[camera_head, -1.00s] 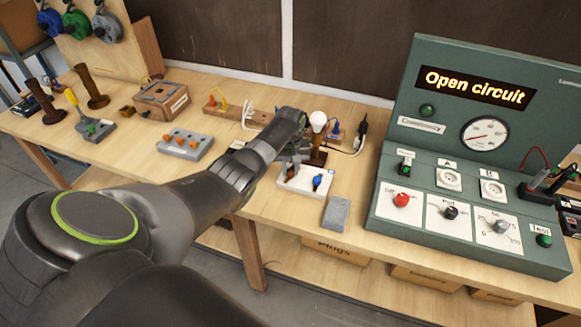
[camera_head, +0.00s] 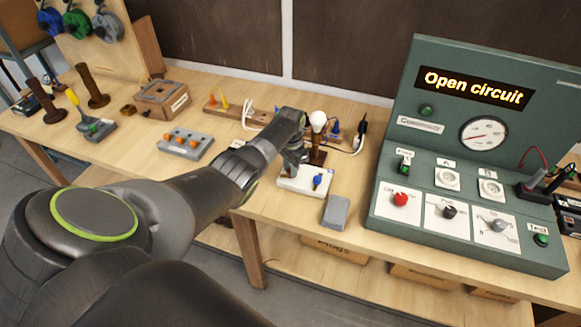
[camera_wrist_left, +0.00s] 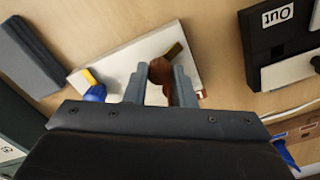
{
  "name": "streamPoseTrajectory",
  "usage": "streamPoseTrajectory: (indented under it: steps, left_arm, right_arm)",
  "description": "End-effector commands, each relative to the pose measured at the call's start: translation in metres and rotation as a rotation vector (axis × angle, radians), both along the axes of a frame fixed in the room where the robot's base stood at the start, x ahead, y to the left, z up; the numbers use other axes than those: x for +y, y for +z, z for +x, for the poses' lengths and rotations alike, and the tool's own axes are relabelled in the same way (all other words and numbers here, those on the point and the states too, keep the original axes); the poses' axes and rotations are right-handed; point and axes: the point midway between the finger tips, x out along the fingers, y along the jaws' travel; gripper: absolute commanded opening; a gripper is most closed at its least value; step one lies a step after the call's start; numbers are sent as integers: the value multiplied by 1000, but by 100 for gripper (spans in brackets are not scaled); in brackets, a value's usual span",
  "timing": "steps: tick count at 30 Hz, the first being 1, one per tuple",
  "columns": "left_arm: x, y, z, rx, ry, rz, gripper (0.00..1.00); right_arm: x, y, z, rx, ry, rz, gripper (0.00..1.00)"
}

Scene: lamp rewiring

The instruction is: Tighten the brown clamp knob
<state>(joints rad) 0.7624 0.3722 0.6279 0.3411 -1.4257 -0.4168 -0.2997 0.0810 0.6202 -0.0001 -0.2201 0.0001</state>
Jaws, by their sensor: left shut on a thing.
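The brown clamp knob (camera_wrist_left: 160,72) shows in the left wrist view between the two fingers of my left gripper (camera_wrist_left: 159,82), which is shut on it. The knob sits on a white block (camera_wrist_left: 130,56), which also shows in the head view (camera_head: 294,189). A blue knob (camera_wrist_left: 95,93) with a yellow part (camera_wrist_left: 90,76) stands on the same block, beside the gripper; the blue knob shows in the head view (camera_head: 317,181). In the head view my left wrist hides the brown knob and most of the fingers. My right gripper is not in view.
A grey block (camera_head: 335,212) lies just right of the white block. A lit-looking bulb (camera_head: 318,121) stands behind it. The green test panel (camera_head: 470,160) reads "Open circuit". The table front is clear there.

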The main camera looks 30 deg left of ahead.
Motion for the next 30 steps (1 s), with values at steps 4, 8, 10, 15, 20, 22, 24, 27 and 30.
streamPoseTrajectory:
  steps: [4, 8, 10, 15, 20, 22, 24, 27, 30]
  left_arm:
    - [0, 1, 1, -3, -141, 0, 0]
    - [0, 1, 1, -3, -264, 0, 0]
    - [0, 1, 1, -4, -331, 1, 0]
    - [0, 1, 1, -4, -492, 1, 0]
    - [0, 0, 1, -4, -644, 1, 0]
    - [0, 1, 1, -4, -710, 0, 0]
    - [0, 1, 1, -4, -777, 0, 0]
    - [0, 1, 1, -4, -872, 1, 0]
    - [0, 1, 1, -4, -967, 1, 0]
  right_arm:
    - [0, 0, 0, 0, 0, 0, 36]
    - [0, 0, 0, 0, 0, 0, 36]
    - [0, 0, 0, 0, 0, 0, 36]
    - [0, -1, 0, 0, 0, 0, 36]
    - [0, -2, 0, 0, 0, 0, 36]
    - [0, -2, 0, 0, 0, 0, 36]
    - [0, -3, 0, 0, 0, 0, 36]
    - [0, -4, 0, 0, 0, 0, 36]
    - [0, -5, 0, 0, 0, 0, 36]
